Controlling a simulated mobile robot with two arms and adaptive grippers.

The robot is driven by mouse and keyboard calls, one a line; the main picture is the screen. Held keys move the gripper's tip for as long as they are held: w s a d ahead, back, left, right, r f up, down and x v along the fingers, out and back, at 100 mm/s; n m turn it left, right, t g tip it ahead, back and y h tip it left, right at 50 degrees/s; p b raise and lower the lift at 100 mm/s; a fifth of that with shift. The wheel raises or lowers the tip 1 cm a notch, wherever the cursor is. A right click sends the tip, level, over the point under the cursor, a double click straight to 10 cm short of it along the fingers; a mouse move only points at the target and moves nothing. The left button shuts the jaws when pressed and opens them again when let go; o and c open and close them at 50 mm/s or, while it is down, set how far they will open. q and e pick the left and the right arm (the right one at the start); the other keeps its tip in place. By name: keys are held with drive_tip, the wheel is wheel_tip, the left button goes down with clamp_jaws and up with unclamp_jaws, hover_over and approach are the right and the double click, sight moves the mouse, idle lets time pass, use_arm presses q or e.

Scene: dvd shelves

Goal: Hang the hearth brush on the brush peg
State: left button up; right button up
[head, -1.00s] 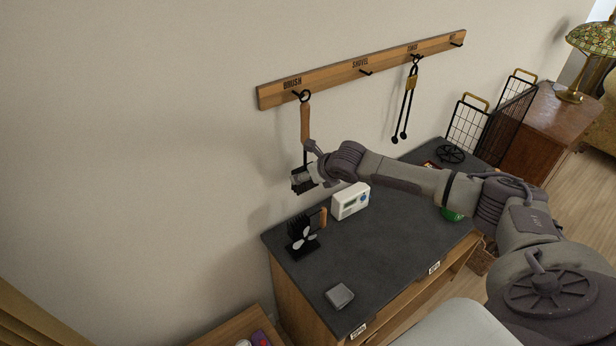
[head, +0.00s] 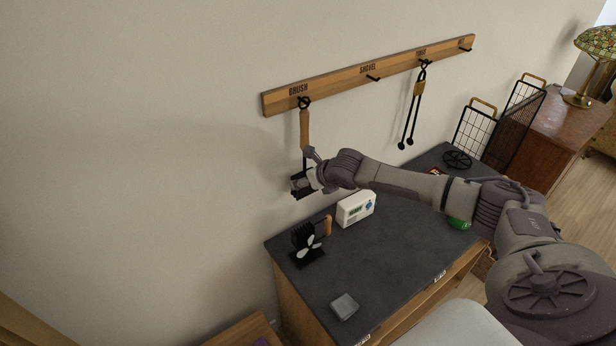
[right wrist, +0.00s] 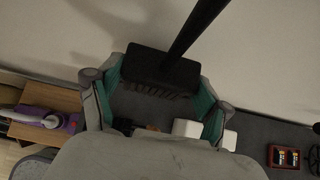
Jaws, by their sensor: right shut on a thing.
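The hearth brush (head: 305,131) is upright against the wall, with a wooden handle, a black ring on top and a dark head below. Its ring overlaps the brush peg (head: 299,98) under the BRUSH label; I cannot tell whether the ring is around the peg or in front of it. My right gripper (head: 307,182) is shut on the brush's head. In the right wrist view, the dark brush head (right wrist: 160,68) sits between the fingers of my right gripper (right wrist: 160,85), its shaft rising to the upper right. My left gripper is out of view.
The wooden peg board (head: 335,83) also carries black tongs (head: 413,110) on a peg further right; the shovel peg (head: 373,78) is bare.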

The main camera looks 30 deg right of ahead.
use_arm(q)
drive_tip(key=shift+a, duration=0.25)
use_arm(e)
drive_tip(key=shift+w, duration=0.1)
drive_tip(key=o, duration=1.4)
drive_tip(key=v, duration=1.2)
